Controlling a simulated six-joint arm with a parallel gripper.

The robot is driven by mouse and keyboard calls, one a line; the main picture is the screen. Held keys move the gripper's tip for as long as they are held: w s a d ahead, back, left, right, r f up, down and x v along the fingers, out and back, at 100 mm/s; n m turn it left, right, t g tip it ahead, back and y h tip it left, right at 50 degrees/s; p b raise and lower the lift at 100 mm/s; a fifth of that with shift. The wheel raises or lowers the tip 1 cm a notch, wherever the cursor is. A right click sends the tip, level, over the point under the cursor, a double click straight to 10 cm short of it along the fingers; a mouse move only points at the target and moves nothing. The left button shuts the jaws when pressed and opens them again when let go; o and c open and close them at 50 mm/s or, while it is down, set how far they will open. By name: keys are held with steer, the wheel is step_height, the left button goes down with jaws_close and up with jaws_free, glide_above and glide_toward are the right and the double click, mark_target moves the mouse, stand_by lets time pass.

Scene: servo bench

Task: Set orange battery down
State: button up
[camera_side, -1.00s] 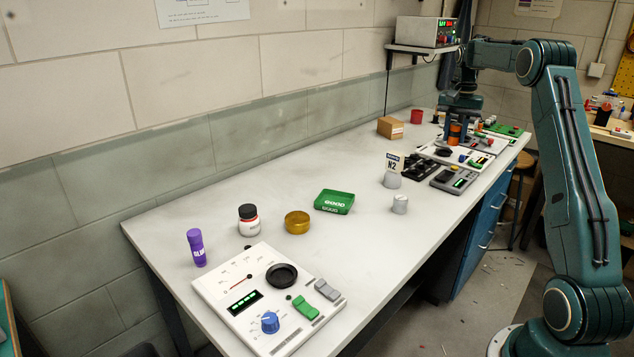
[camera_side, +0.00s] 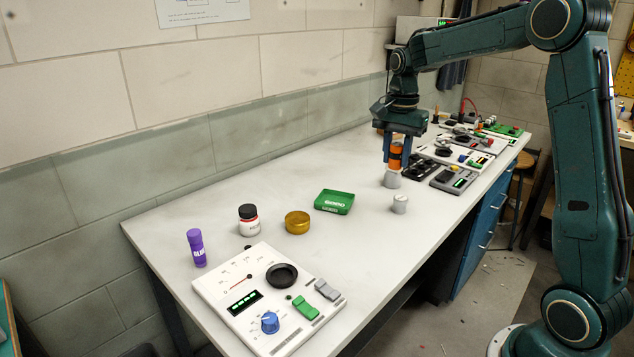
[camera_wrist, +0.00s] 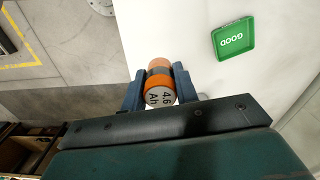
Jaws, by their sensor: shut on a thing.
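My gripper (camera_side: 397,158) is shut on the orange battery (camera_side: 395,155), which it holds upright above the far part of the bench. In the wrist view the battery (camera_wrist: 159,82) sits between the two blue fingers, with its end marked "4.6 Ah" showing. The green tray (camera_side: 334,202) marked "GOOD" lies on the bench to the left of and nearer than the gripper; the tray (camera_wrist: 233,38) is at upper right in the wrist view.
A yellow dish (camera_side: 297,222), white jar (camera_side: 249,220), purple cylinder (camera_side: 196,248) and white panel (camera_side: 237,283) are nearer. A dark multi-slot holder (camera_side: 420,167) and grey meter (camera_side: 454,180) lie right of my gripper.

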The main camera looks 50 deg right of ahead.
mark_target(384, 239)
steer(key=shift+a, duration=0.4)
steer(key=shift+f, duration=0.15)
step_height(384, 239, down, 20)
steer(key=shift+r, duration=0.1)
stand_by(0.7)
steer(key=o, duration=1)
steer(key=shift+o, duration=0.2)
